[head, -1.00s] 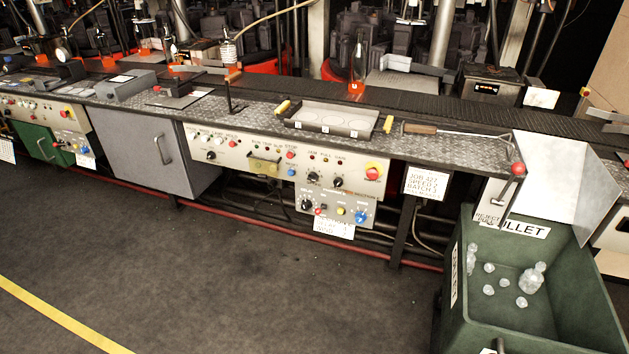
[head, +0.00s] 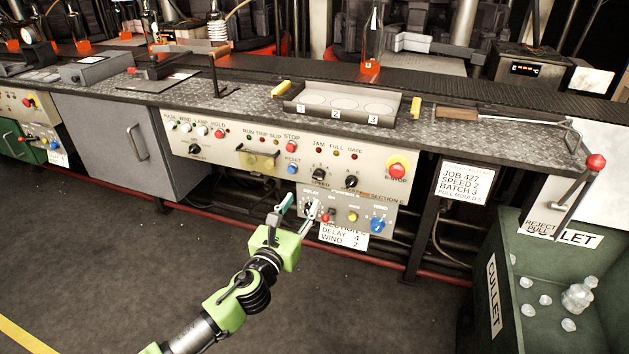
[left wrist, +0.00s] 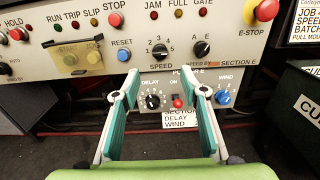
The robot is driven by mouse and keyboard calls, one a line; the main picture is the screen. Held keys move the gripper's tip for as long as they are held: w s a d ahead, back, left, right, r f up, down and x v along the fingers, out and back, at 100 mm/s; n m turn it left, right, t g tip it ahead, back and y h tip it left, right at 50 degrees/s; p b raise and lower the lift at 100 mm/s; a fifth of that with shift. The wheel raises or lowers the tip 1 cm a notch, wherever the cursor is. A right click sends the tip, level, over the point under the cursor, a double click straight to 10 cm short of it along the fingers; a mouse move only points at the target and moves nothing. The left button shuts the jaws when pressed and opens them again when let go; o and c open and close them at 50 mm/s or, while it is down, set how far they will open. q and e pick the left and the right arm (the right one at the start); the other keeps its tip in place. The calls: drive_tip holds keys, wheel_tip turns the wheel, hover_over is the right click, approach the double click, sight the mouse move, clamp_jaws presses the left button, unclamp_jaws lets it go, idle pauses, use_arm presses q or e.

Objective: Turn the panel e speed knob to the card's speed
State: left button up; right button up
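The panel e speed knob (head: 319,175) is a small black knob labelled SPEED on the pale control panel; it also shows in the left wrist view (left wrist: 160,50) with a number scale around it. I cannot tell surely which number it points at. The card (head: 466,187) reads JOB 427, SPEED 2, BATCH 3. My left gripper (head: 297,208) is open and empty, in front of the panel below the speed knob. In the left wrist view its fingers (left wrist: 167,84) are spread wide, with the knob above and between them, untouched. My right gripper is not in view.
A black selector knob (head: 351,181) and the red E-stop (head: 397,167) lie right of the speed knob. The lower box has a delay knob (left wrist: 152,101), a red button and a blue wind knob (head: 377,225). A counter ledge (head: 240,105) overhangs above.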

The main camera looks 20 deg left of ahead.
sight(317, 177)
use_arm(q)
drive_tip(key=w+b, duration=0.1)
drive_tip(key=w, duration=1)
drive_tip(key=shift+d+f+b, duration=0.1)
drive_tip(key=shift+d+b, duration=0.05)
drive_tip(key=shift+b, duration=0.25)
drive_tip(key=shift+w, duration=0.45)
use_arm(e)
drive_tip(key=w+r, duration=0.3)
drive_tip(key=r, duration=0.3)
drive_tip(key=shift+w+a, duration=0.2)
use_arm(q)
drive_tip(key=c, duration=1.1)
